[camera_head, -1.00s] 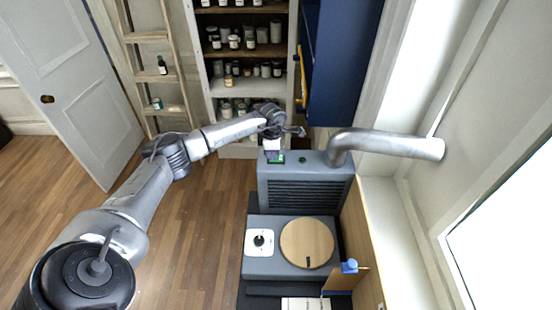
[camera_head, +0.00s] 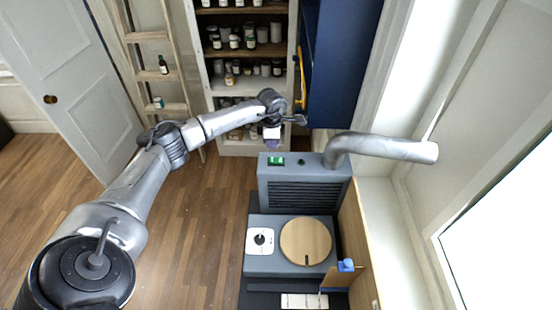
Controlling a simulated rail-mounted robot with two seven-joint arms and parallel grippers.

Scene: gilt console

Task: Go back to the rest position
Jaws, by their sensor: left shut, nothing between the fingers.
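My left arm comes in from the lower left and reaches toward the shelf at the back. My left gripper (camera_head: 272,143) hangs at its end, pointing down, just above and behind the grey machine (camera_head: 305,172). It is apart from the machine and shut, with nothing held. My right gripper is not in view.
The machine has a silver pipe (camera_head: 385,147), a round wooden disc (camera_head: 306,241) and a white dial plate (camera_head: 260,241). A shelf with jars (camera_head: 240,84), a ladder (camera_head: 148,36) and a blue cabinet (camera_head: 343,60) stand behind. Wooden floor (camera_head: 190,240) is clear at left.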

